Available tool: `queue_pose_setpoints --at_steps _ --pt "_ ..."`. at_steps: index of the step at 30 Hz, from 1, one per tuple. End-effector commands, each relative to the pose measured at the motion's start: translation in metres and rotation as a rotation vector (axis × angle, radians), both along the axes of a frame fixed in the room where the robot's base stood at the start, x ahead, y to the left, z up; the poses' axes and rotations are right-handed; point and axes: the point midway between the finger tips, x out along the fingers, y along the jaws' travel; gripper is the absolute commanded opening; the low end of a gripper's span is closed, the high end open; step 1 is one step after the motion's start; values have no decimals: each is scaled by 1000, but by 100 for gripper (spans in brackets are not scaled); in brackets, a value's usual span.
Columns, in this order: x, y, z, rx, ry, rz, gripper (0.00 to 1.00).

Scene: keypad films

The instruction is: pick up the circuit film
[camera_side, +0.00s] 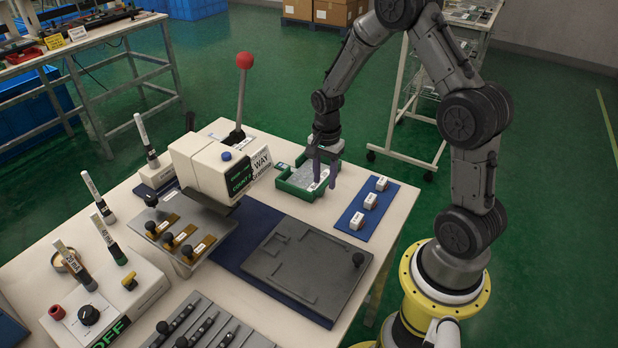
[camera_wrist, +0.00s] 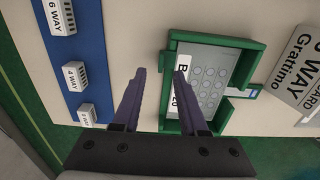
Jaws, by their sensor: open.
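A grey sheet with rows of round marks, which looks like the circuit film (camera_wrist: 208,84), lies in a green tray (camera_wrist: 236,42). A white label, partly hidden by a finger, runs along its near edge. In the side view the film (camera_side: 302,174) and tray (camera_side: 285,186) sit at the back of the table. My gripper (camera_wrist: 160,74) is open with nothing between its fingers. In the wrist view one finger overlaps the labelled edge and the other is over bare table outside the tray. In the side view my gripper (camera_side: 325,180) is at the tray's right end; its exact height is unclear.
A blue mat (camera_side: 352,222) with three small white blocks lies right of the tray. A white press (camera_side: 205,165) with a red-knobbed lever stands left of it. A grey plate (camera_side: 305,268) with a black knob lies in front. Bare table separates tray and mat.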

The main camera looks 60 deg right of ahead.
Motion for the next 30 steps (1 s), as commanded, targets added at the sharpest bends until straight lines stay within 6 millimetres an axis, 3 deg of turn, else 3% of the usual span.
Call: queue_pose_setpoints --at_steps 4,12,13,20,30 --pt "0 0 -17 1 1 0 42" --pt "0 0 -20 0 -1 0 42" --pt "0 0 -20 0 -1 0 41" --pt "0 0 -20 0 -1 0 0" --pt "0 0 -19 0 -1 0 0"
